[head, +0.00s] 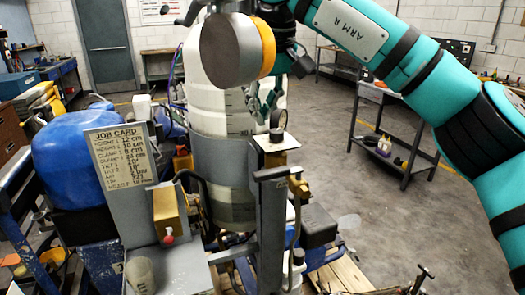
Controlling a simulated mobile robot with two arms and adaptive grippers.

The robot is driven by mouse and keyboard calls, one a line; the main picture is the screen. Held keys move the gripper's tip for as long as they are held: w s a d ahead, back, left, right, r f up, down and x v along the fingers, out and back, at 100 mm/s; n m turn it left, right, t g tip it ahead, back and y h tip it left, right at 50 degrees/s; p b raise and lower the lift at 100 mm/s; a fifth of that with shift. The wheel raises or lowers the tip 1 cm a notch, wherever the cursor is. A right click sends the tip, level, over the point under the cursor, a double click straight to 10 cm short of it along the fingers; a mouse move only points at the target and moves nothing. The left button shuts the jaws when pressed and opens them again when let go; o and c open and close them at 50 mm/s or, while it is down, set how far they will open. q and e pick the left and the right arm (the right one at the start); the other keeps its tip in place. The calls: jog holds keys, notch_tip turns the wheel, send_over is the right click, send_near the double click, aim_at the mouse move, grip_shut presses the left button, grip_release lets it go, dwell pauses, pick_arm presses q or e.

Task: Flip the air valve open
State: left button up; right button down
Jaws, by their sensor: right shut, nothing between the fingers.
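My right arm comes in from the right, and its wrist hides part of the tall white tank (208,80). My right gripper (264,106) is shut and empty. A small brass fitting (297,187) on the post, below the gripper, may be the air valve. Its lever position is too small to tell. My left gripper is not in view.
A job card (118,155) stands at front left, beside a yellow box with a red knob (168,238). A blue rounded tank (75,150) is behind it. A dark cart (395,135) with bottles stands at the right. The grey floor (335,165) between is largely clear.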

aim_at(278, 173)
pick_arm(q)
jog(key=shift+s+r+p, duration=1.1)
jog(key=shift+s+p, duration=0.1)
pick_arm(e)
notch_tip(278, 173, down, 10)
jog(key=shift+s+r, duration=0.15)
jog(key=shift+s, duration=0.15)
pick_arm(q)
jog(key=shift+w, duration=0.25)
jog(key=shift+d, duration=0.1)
